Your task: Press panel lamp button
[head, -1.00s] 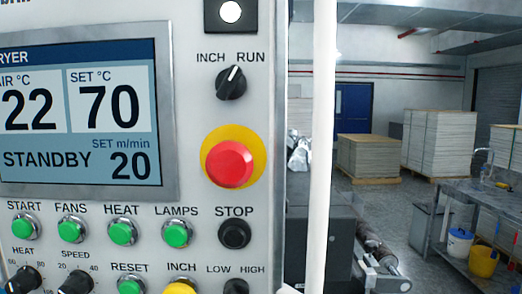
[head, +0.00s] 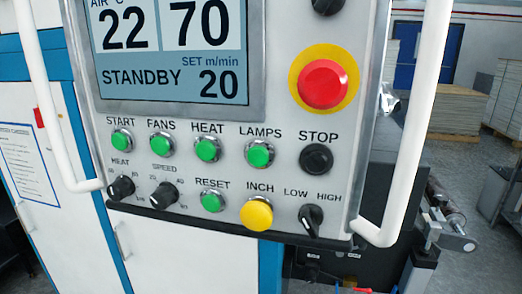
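The control panel (head: 285,200) fills the middle of the head view. The green LAMPS button (head: 260,153) is in the upper button row, under its printed label. To its left in the same row are the green HEAT (head: 207,149), FANS (head: 161,145) and START (head: 122,141) buttons. The black STOP button (head: 316,158) is to its right. The display (head: 175,60) above reads STANDBY. Nothing covers or touches the LAMPS button. Neither of my grippers is in view.
A large red button (head: 323,84) on a yellow disc sits above STOP. White handle rails (head: 411,130) stand out at both panel sides. Below are the yellow INCH button (head: 257,214), green RESET (head: 212,201) and black knobs (head: 121,188). Pallet stacks stand at the back right.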

